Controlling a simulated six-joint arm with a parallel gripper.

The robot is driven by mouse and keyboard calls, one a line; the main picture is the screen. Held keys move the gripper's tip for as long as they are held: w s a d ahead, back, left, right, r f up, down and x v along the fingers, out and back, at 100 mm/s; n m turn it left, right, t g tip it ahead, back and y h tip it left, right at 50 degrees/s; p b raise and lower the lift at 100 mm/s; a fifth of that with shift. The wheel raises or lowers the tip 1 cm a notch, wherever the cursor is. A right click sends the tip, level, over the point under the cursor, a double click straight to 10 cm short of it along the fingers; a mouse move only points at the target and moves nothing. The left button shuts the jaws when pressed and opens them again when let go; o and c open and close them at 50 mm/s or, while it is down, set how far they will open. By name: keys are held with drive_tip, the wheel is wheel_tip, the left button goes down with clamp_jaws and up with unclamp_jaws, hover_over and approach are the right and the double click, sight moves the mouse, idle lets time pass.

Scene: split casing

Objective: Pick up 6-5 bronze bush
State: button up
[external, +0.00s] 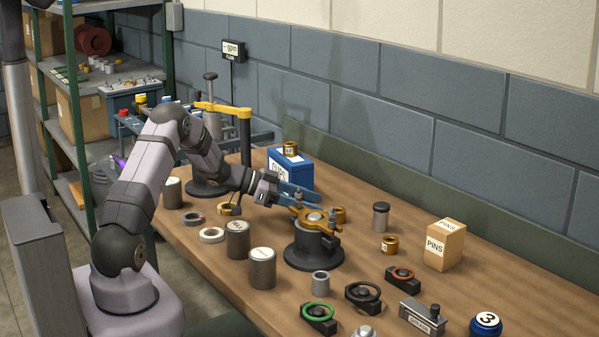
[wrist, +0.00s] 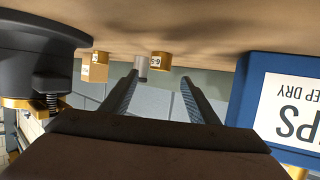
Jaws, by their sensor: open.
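The bronze bush with a label that seems to read 6-5 (wrist: 160,62) is ahead of my gripper (wrist: 158,77) in the wrist view, which is upside down. It lies between the lines of the two fingers, with a gap beyond the tips. In the external view this looks like the bush (external: 340,215) standing on the bench behind the casing. My gripper (external: 303,196) is open and empty, low between the casing and the blue box, with its fingers pointing toward the bush. The casing partly hides the fingertips in the external view.
The black casing stand with bronze top (external: 314,245) is close on one side, the blue box (external: 292,170) on the other. Beyond the bush stand a grey cylinder (external: 381,220), another bronze bush (external: 390,246) and the PINS box (external: 445,245). Another bush (external: 290,148) sits on the blue box.

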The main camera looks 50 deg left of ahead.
sight(342, 210)
drive_tip(key=shift+p+x, duration=0.75)
drive_tip(key=shift+x, duration=2.25)
drive_tip(key=shift+c, duration=0.2)
drive_tip(key=shift+r, duration=0.15)
clamp_jaws()
wheel_tip(342, 210, up, 10)
drive_tip(key=shift+b, duration=0.45)
